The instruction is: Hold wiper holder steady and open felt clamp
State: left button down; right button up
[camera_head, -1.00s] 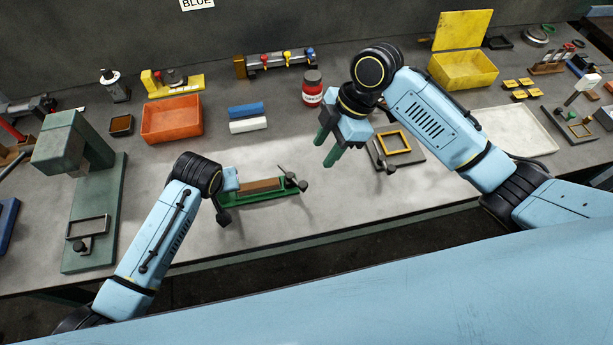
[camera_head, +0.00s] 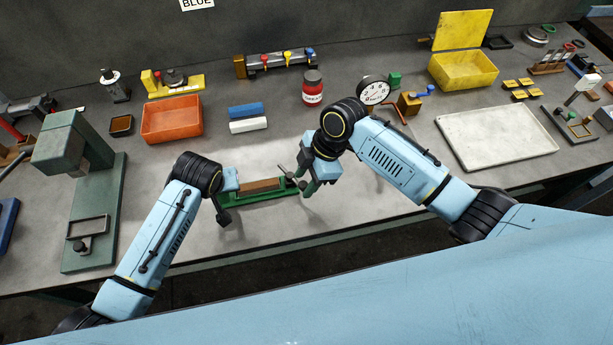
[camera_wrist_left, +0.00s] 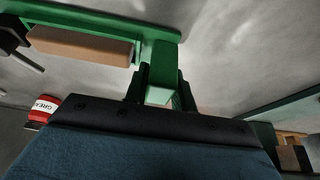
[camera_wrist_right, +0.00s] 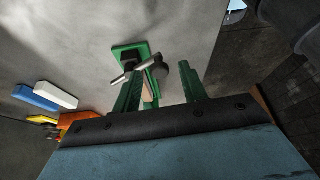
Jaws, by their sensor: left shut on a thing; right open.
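The green wiper holder (camera_head: 262,196) lies on the bench with a brown felt strip (camera_head: 259,185) along it; the felt also shows in the left wrist view (camera_wrist_left: 80,46). My left gripper (camera_head: 229,182) is shut on the holder's green left end, which sits between its fingers in the left wrist view (camera_wrist_left: 160,94). The felt clamp, a metal lever with dark knobs, is at the holder's right end and shows in the right wrist view (camera_wrist_right: 134,70). My right gripper (camera_wrist_right: 162,92) is open, with the clamp end seen between and beyond its green fingers; contact cannot be told.
A blue block (camera_head: 246,109) and a white block (camera_head: 248,125) lie behind the holder, beside an orange bin (camera_head: 172,118). A red grease jar (camera_head: 313,88) and a dial gauge (camera_head: 374,91) stand further back. A green press (camera_head: 75,150) stands left. Bench in front is clear.

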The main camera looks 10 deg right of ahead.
grip_shut()
jog(key=shift+s+a+m+t, duration=0.15)
jog(key=shift+a+m+t, duration=0.1)
jog(key=shift+m, duration=0.45)
jog(key=shift+s+a+m+t, duration=0.15)
jog(key=shift+a+m+t, duration=0.1)
jog(key=shift+m, duration=0.45)
grip_release()
jog(key=shift+r, duration=0.1)
jog(key=v, duration=1.2)
jog(key=shift+a, duration=0.1)
